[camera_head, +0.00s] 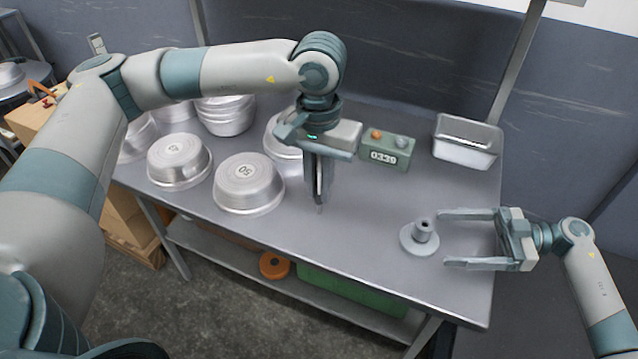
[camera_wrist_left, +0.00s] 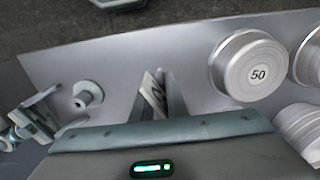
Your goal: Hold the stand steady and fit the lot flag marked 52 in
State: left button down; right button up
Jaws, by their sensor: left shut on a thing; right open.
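The stand (camera_head: 408,240) is a grey disc with a short upright post, near the right front of the steel table; it also shows in the left wrist view (camera_wrist_left: 80,102). My right gripper (camera_head: 444,238) is open, its two fingertips just right of the stand with the gap facing it. My left gripper (camera_head: 319,201) points down above the middle of the table, left of the stand. In the left wrist view it is shut on a thin pale flag (camera_wrist_left: 152,88); dark marking shows on it, but the full number is not readable.
Upturned round pans (camera_head: 180,160) stand on the left, one marked 50 (camera_head: 249,183). A green box reading 0339 (camera_head: 386,153) and a metal loaf pan (camera_head: 467,141) stand at the back. The table between my left gripper and the stand is clear.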

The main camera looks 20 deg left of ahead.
aim_at(435, 239)
pick_arm(q)
jog(key=shift+r+p, duration=0.75)
pick_arm(e)
jog(key=x, duration=0.4)
jog(key=shift+a+r, duration=0.1)
jog(key=shift+r, duration=0.05)
pick_arm(q)
jog(key=shift+r+p, duration=0.35)
pick_arm(e)
jog(key=shift+x, duration=1)
jog(key=c, duration=0.7)
jog(key=shift+c, duration=0.2)
pick_arm(q)
jog(key=shift+d, duration=0.1)
jog(key=w+d+r, duration=0.1)
jog(key=w+d, duration=0.1)
jog(key=d, duration=0.8)
jog(key=w+d+r+m, duration=0.1)
jog(key=w+d+r, duration=0.1)
jog(key=d, duration=0.8)
jog(key=shift+w+r, duration=0.2)
jog(key=shift+w, duration=0.55)
